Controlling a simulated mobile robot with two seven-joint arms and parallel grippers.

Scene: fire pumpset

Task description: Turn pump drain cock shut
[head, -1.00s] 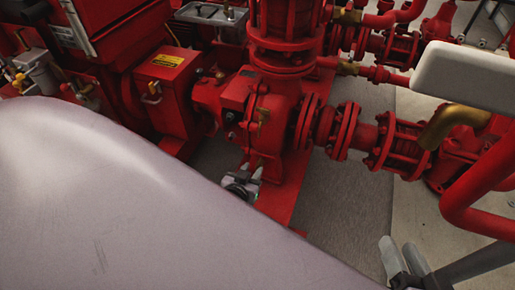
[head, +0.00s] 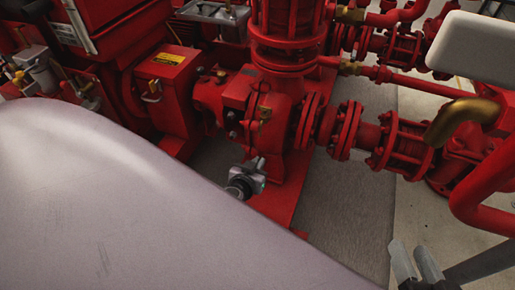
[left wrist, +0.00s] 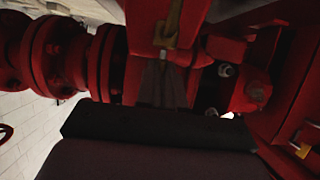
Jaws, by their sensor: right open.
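The red pump casing (head: 265,130) stands at the middle of the head view. My left gripper (head: 257,165) is at its lower front, mostly behind my own pale arm link. In the left wrist view its dark fingers (left wrist: 162,83) look together, pointing at the red casing. A small brass-coloured part (left wrist: 166,34), perhaps the drain cock, shows just beyond the fingertips. I cannot tell whether they touch it. The cock cannot be made out in the head view. My right gripper (head: 416,262) is open and empty at the lower right, away from the pump.
A red box with a yellow label (head: 168,59) stands left of the pump. The grey floor (head: 345,210) in front of the pipe is clear.

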